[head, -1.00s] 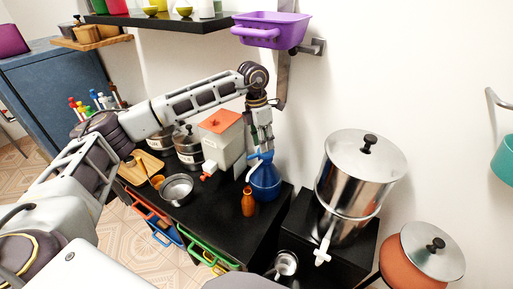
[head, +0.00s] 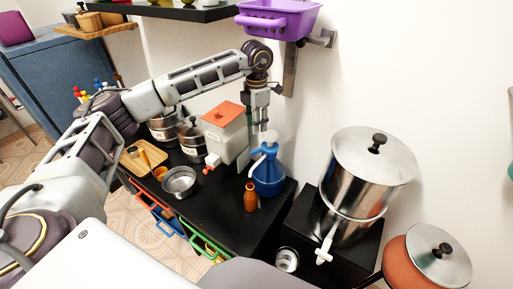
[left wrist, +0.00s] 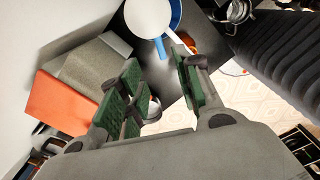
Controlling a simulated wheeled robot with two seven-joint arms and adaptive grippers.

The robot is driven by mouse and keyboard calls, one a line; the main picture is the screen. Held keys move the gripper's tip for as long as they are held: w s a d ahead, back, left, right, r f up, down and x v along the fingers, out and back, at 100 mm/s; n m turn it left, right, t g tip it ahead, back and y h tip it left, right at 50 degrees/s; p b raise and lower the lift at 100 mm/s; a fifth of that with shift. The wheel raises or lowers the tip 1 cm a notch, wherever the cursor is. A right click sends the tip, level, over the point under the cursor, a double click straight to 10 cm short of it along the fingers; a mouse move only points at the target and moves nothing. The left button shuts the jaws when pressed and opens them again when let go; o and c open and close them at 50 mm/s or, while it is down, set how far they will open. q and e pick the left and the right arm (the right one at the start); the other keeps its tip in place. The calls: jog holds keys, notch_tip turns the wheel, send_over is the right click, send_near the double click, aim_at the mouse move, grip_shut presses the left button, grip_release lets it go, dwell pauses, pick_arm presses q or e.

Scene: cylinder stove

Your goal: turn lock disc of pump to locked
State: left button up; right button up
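The pump (head: 268,180) is a blue round bottle with a white and blue head, standing at the right end of the black counter. In the left wrist view its round white top (left wrist: 152,18) shows at the upper edge, with a blue piece and a white piece sticking out below it. I cannot clearly tell which part is the lock disc or how it is set. My left gripper (head: 261,124) points down just above the pump head. In the left wrist view its green-padded fingers (left wrist: 152,92) are apart with nothing held between them. My right gripper is not in view.
An orange-lidded container (head: 225,125) stands close left of the pump. A small brown bottle (head: 250,197) stands in front of it. A steel bowl (head: 180,182) is further left. A purple basket (head: 277,20) hangs above. A large steel urn (head: 362,180) stands right.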

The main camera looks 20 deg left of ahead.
aim_at(256, 150)
pick_arm(q)
notch_tip(256, 150, down, 11)
jog(key=shift+r+p, duration=0.1)
jog(key=shift+p, duration=0.75)
jog(key=shift+f, duration=0.45)
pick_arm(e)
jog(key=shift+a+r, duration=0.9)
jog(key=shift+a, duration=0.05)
pick_arm(q)
jog(key=shift+c, duration=0.3)
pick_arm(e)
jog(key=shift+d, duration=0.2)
pick_arm(q)
grip_shut()
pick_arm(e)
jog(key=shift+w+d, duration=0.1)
